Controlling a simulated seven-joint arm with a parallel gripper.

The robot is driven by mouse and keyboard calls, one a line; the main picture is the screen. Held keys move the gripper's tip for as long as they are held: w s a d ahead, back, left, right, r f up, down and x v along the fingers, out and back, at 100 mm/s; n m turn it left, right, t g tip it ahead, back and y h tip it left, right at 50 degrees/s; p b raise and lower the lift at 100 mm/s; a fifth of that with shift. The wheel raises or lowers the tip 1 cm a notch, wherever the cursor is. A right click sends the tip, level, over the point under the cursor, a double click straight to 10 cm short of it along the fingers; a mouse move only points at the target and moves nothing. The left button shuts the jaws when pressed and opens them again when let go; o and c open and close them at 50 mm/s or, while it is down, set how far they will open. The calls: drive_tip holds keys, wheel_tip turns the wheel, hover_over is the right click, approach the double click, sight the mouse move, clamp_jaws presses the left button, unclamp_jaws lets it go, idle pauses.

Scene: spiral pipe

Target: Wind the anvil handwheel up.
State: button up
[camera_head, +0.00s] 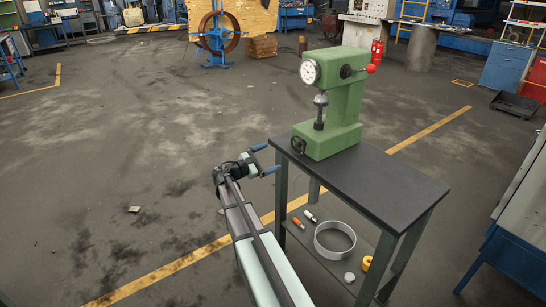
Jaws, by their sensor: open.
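A green bench tester (345,110) stands upright on a dark-topped stand (385,185). The small dark round part low on its front left face looks like the anvil handwheel (298,145). Above it, a grey metal spindle (320,110) stands in the tester's throat, under a white dial (310,72). My gripper (273,157) is open and empty, with its two blue-tipped fingers apart. It is left of the handwheel, beside the stand's left edge, and seems not to touch either.
A red-knobbed lever (370,69) sticks out of the tester's right side. The stand's lower shelf holds a metal ring (334,240), a yellow part (367,263) and small tools. The floor left of the stand is open. A grey-topped bench (520,200) stands at the right.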

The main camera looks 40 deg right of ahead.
sight(297, 146)
drive_tip(key=shift+s+a+r, duration=0.1)
drive_tip(key=shift+s, duration=0.1)
idle(0.3)
drive_tip(key=d+n, duration=0.1)
drive_tip(key=d, duration=0.3)
drive_tip(key=d+n, duration=0.2)
drive_tip(key=d, duration=0.3)
drive_tip(key=d+n, duration=0.2)
drive_tip(key=d, duration=0.2)
drive_tip(key=shift+w+d, duration=0.1)
drive_tip(key=shift+d, duration=0.3)
drive_tip(key=shift+c, duration=0.5)
drive_tip(key=c, duration=0.6)
